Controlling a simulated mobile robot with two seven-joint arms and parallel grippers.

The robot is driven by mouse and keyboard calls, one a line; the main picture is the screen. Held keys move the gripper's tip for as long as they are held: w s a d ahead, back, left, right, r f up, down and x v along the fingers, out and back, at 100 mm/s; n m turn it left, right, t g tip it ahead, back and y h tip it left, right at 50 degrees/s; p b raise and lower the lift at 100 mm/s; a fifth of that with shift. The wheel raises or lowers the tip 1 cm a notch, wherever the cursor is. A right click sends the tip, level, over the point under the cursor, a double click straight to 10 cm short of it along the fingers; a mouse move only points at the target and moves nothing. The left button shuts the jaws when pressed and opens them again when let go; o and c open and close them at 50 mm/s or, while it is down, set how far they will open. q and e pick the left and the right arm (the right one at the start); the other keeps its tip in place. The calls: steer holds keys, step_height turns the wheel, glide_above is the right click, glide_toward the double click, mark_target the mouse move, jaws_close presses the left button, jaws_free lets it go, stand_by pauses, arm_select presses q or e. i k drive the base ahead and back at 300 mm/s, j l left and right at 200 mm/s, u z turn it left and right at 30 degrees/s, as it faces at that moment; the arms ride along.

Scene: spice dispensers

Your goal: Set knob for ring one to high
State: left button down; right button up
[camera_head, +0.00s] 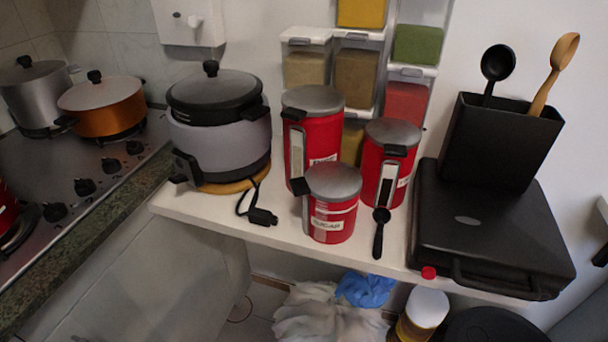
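A steel hob (40,160) is at the left of the head view, set in a dark green stone counter. Several black knobs stand in a row along its front right edge. The nearest knob (54,211) is at the lower left, followed by a second knob (84,187), a third knob (111,166) and the farthest knob (135,147). No label for ring one is readable, and the knob settings are too small to tell. Neither of my grippers shows in the head view.
An orange pot (103,108) and a grey pot (35,95) stand at the hob's back. A red item (6,210) is cut off at the left edge. A white shelf (285,236) on the right holds a cooker (218,140), red canisters (333,217) and a black case (490,225).

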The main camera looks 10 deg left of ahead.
mark_target(53, 213)
steer(key=u, duration=1.7)
